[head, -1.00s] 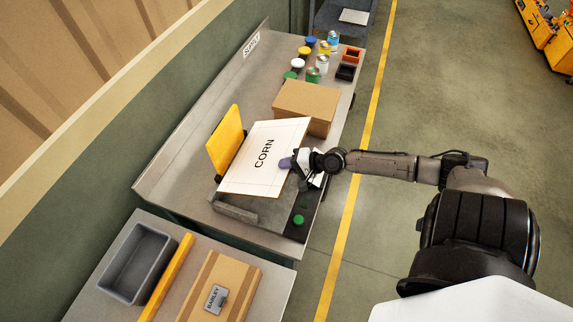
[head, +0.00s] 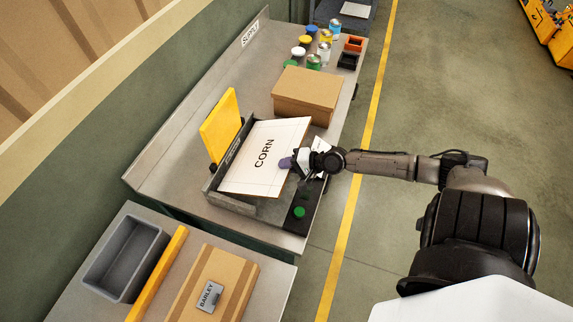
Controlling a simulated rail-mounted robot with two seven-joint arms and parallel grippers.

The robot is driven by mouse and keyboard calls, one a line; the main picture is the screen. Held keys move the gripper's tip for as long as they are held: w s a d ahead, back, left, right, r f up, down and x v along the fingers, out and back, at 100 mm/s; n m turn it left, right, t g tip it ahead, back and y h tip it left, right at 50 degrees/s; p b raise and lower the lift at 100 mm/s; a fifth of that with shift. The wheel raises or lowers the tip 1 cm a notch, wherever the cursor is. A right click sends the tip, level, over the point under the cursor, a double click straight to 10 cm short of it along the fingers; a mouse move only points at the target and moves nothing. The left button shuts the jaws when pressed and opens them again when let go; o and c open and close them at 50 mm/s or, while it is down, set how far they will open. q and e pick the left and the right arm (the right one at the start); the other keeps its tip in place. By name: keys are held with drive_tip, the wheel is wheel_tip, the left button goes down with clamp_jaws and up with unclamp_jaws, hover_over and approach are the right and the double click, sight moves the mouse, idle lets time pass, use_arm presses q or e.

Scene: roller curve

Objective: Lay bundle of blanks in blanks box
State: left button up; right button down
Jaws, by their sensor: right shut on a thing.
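The bundle of blanks (head: 262,172) is a flat white stack lettered CORN, in the middle of the head view. My right gripper (head: 294,162) is shut on its right edge. The bundle lies over a low grey-walled tray, apparently the blanks box (head: 244,207). The tray's left wall, with a partly hidden label, and its front wall show beside the bundle. The bundle hides most of the tray's inside, and I cannot tell whether it touches the floor of the tray. My left gripper is not in view.
An upright yellow panel (head: 220,127) stands left of the tray. A cardboard box (head: 307,95) stands behind it, with several cans and lids beyond. A black strip with a green button (head: 299,212) lies at the right. A grey bin (head: 125,262) and a BARLEY box (head: 222,282) are in front.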

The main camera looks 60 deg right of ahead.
drive_tip(key=shift+f+b, duration=1.35)
drive_tip(key=shift+f, duration=0.35)
drive_tip(key=c, duration=1.4)
unclamp_jaws()
drive_tip(key=o, duration=1.1)
drive_tip(key=shift+r, duration=0.15)
